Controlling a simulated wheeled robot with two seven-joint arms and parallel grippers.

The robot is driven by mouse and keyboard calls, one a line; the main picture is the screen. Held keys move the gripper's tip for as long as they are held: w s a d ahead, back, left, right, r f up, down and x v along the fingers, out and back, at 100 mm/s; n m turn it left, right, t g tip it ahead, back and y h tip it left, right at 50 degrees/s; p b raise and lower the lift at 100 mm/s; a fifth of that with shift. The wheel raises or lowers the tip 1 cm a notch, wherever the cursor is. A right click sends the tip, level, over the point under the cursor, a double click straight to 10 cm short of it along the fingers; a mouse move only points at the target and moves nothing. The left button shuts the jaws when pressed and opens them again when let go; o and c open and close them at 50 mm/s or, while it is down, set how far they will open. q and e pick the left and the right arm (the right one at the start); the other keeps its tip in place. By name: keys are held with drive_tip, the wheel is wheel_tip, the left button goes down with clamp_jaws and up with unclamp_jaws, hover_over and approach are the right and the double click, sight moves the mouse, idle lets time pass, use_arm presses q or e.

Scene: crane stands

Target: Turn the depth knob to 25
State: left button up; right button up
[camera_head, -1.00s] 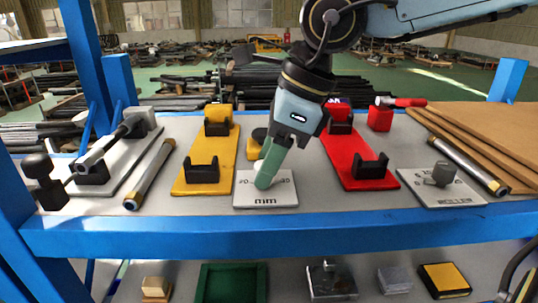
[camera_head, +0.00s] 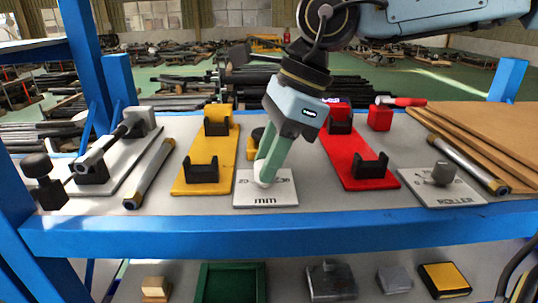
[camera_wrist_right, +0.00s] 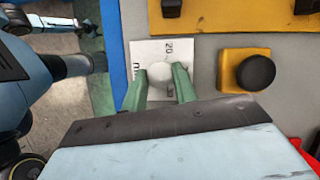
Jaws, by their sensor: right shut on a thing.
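The depth knob is a round whitish knob (camera_wrist_right: 160,73) on a white plate marked "mm" (camera_head: 280,199). In the head view only a little of the knob (camera_head: 263,183) shows below the fingers. My right gripper (camera_head: 265,178) has green fingers and is shut on the knob, one finger on each side in the wrist view (camera_wrist_right: 161,85). The wrist view shows "20" printed beside the knob; other marks are partly covered and the pointer cannot be made out. My left gripper is not in view.
A yellow stand (camera_head: 203,175) is left of the plate and a red stand (camera_head: 358,170) is right of it. A black button on a yellow base (camera_wrist_right: 256,73) is close to the knob. A ROLLER plate (camera_head: 440,191) stands further right. A blue rail (camera_head: 280,231) runs along the front.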

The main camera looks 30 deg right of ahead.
drive_tip(key=n+g, duration=0.1)
drive_tip(key=n, duration=0.1)
drive_tip(key=n+g, duration=0.1)
drive_tip(key=n, duration=0.2)
drive_tip(key=shift+w+n+y, duration=0.2)
drive_tip(key=shift+n+y, duration=0.1)
drive_tip(key=n+g, duration=0.2)
drive_tip(key=n, duration=0.3)
drive_tip(key=shift+w, duration=0.1)
drive_tip(key=shift+n+h, duration=0.3)
drive_tip(key=shift+h, duration=0.2)
drive_tip(key=o, duration=1)
drive_tip(key=shift+c, duration=0.2)
drive_tip(key=v, duration=1.3)
drive_tip(key=shift+r, duration=0.2)
